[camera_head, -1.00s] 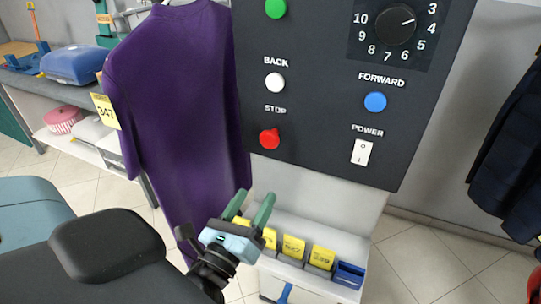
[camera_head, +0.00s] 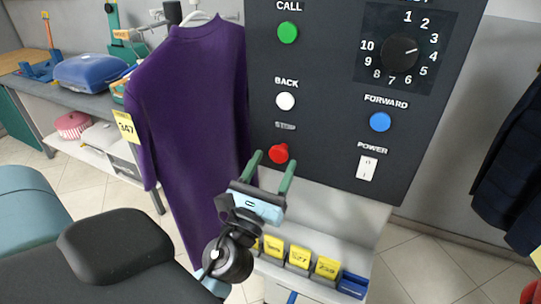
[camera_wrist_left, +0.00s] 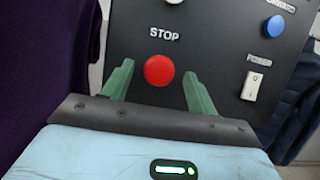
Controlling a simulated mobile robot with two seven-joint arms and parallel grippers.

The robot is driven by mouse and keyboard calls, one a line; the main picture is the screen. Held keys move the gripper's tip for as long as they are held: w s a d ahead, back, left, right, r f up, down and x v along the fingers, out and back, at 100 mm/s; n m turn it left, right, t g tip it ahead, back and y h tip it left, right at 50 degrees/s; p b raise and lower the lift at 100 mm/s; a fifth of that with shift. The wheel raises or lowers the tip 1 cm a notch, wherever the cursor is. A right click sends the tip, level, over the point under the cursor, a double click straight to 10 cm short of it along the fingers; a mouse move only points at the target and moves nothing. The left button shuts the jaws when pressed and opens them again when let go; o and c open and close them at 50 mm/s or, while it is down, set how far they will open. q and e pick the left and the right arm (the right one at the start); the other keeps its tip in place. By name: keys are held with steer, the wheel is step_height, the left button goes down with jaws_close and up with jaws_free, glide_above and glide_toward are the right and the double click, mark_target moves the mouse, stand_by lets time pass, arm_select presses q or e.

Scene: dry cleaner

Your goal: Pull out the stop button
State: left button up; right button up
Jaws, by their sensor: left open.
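The red stop button (camera_head: 279,153) is on the dark control panel (camera_head: 325,140), under the STOP label. It also shows in the left wrist view (camera_wrist_left: 158,70), between the two green fingers. My left gripper (camera_head: 271,167) is open in front of and slightly below the button, one finger to each side in the picture. The fingers do not visibly grip it, and the remaining gap in depth is hard to tell. My right gripper is not in view.
The white BACK button (camera_head: 285,101), green CALL button (camera_head: 288,33), blue FORWARD button (camera_head: 380,122), dial (camera_head: 399,52) and POWER switch (camera_head: 367,168) share the panel. A purple garment (camera_head: 195,110) hangs close on the left. Yellow number tags (camera_head: 300,257) stand below.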

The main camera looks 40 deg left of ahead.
arm_select(q)
steer(key=shift+w+a+r, duration=0.2)
steer(key=shift+w, duration=0.45)
jaws_close()
steer(key=shift+s+d, duration=0.15)
steer(key=shift+s, duration=0.3)
steer(key=shift+s+d, duration=0.15)
steer(key=shift+s, duration=0.35)
jaws_free()
